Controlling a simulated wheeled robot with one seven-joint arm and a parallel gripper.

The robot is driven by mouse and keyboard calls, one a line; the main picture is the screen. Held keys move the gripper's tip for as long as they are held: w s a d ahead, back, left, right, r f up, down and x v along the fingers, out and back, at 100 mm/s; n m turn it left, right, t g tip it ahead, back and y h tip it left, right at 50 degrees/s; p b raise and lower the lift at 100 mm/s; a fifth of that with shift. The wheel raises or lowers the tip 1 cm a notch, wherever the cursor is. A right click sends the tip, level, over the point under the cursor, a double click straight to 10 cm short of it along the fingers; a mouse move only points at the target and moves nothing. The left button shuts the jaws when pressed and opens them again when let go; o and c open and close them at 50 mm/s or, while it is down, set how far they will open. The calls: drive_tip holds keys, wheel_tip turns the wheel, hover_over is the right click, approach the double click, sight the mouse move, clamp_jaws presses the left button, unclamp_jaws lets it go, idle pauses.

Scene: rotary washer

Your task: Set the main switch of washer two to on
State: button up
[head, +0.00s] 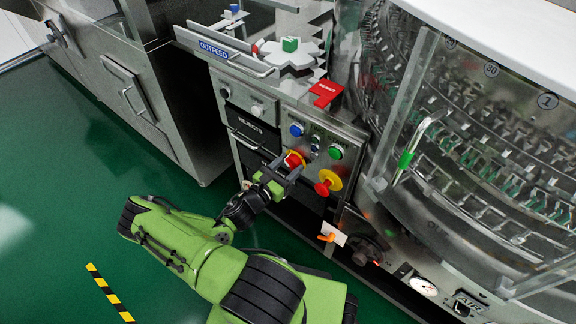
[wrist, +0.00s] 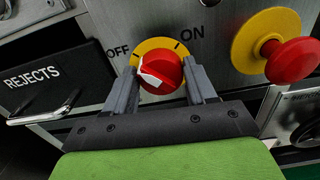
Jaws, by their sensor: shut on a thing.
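The main switch is a red knob (wrist: 163,74) on a yellow round plate, also seen in the head view (head: 294,159) on the steel control panel. In the wrist view its white pointer is at the upper left, towards the OFF mark (wrist: 118,51). The ON mark (wrist: 192,16) is at the upper right. My gripper (wrist: 164,78) has one grey finger on each side of the knob and is shut on it. In the head view my gripper (head: 281,171) reaches the panel from the lower left, hiding part of the knob.
A red emergency button (wrist: 291,60) on a yellow plate is close on the right. The REJECTS drawer (wrist: 50,80) with its handle is on the left. Blue (head: 297,130) and green (head: 336,152) buttons sit above. Green floor is clear at the left.

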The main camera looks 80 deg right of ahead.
drive_tip(key=m+p, duration=0.2)
drive_tip(key=m, duration=0.2)
drive_tip(key=shift+m, duration=0.3)
drive_tip(key=m+p, duration=0.1)
drive_tip(key=m, duration=0.3)
drive_tip(key=shift+s, duration=0.15)
drive_tip(key=m+p, duration=0.2)
drive_tip(key=m, duration=0.3)
drive_tip(key=shift+a+f, duration=0.1)
drive_tip(key=shift+f, duration=0.05)
drive_tip(key=shift+f+m+p, duration=0.15)
drive_tip(key=shift+m+p, duration=0.25)
drive_tip(key=shift+m, duration=1.5)
drive_tip(key=o, duration=1)
drive_tip(key=p+v, duration=0.2)
drive_tip(key=v, duration=1.3)
drive_tip(key=shift+a, duration=0.35)
